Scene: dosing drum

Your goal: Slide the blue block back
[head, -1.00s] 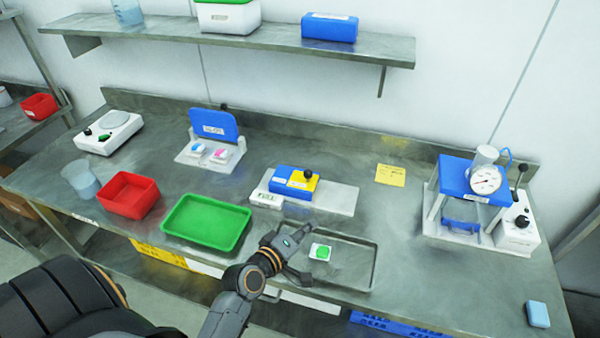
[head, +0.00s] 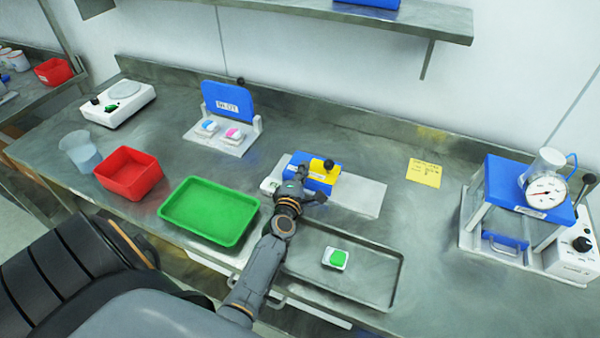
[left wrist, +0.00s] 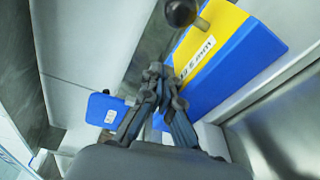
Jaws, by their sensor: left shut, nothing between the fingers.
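The blue block (head: 299,163) with a yellow top part (head: 325,173) and a black knob (head: 329,163) sits on a pale flat base (head: 362,196) at the middle of the bench. My left gripper (head: 309,187) is shut and empty, at the front left side of the block, and hides part of it and of the base's left end. In the left wrist view the blue block (left wrist: 245,60) lies just beyond and right of the shut fingertips (left wrist: 157,74). I cannot tell whether they touch it. My right gripper is out of view.
A green tray (head: 167,213) and a red bin (head: 103,178) stand to the left. A metal tray (head: 397,267) with a green-topped piece (head: 337,258) lies in front. A blue press with a gauge (head: 505,181) stands right. A yellow note (head: 424,173) lies behind right.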

